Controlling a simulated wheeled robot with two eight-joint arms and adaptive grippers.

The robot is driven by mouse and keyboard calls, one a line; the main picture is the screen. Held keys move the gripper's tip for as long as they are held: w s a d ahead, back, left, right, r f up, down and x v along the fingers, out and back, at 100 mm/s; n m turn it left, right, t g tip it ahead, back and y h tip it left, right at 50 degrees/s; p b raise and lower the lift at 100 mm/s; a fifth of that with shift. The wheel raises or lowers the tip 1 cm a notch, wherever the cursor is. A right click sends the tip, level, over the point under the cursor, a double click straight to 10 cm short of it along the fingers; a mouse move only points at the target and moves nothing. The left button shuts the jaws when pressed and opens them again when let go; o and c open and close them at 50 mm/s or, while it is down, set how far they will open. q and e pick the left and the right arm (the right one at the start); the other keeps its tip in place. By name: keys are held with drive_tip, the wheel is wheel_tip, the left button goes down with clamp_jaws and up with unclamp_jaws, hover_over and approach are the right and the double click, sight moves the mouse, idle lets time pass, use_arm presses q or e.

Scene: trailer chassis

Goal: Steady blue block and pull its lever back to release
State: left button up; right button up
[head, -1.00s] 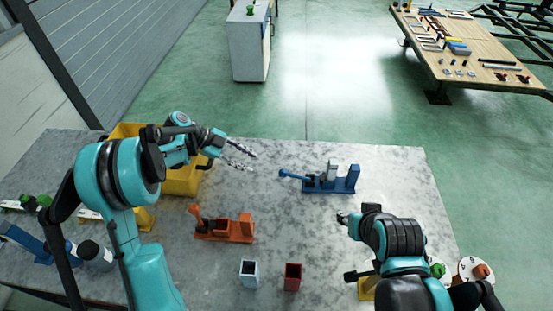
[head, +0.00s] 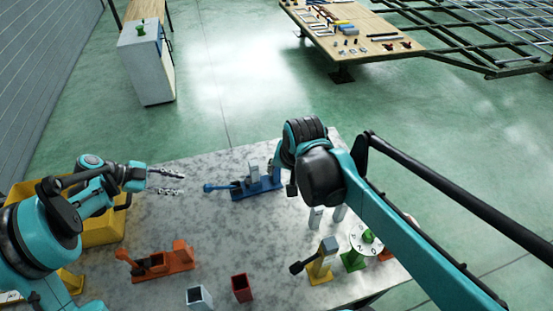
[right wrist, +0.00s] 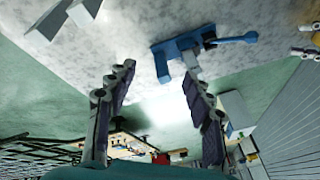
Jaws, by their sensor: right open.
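The blue block (head: 262,183) stands on the grey table, with a pale grey piece upright on it. Its blue lever (head: 217,187) reaches out to the left. In the right wrist view the block (right wrist: 177,45) and lever (right wrist: 237,38) lie beyond my fingertips. My right gripper (right wrist: 156,76) is open and empty, its fingers spread, with the block's grey piece near one fingertip; contact cannot be told. In the head view my right arm hides this gripper. My left gripper (head: 182,181) is open and empty, left of the lever's end and apart from it.
An orange block with a lever (head: 163,262), a white box (head: 199,297) and a red box (head: 242,288) stand nearer the front. A yellow bin (head: 105,226) is at left. A yellow block (head: 321,261) and a green-based disc (head: 364,240) stand at right.

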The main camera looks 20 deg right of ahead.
drive_tip(key=w+d+f+m+g, duration=0.25)
drive_tip(key=w+f+m, duration=0.3)
drive_tip(key=w, duration=0.45)
drive_tip(key=m+g, duration=0.2)
drive_tip(key=m, duration=0.4)
hover_over(277, 173)
drive_tip(key=w, duration=0.2)
drive_tip(key=shift+n, duration=0.25)
drive_tip(key=f, duration=0.7)
drive_tip(key=shift+s+d, duration=0.2)
drive_tip(key=shift+d, duration=0.15)
wheel_tip(277, 173, down, 8)
drive_tip(key=shift+r, duration=0.1)
clamp_jaws()
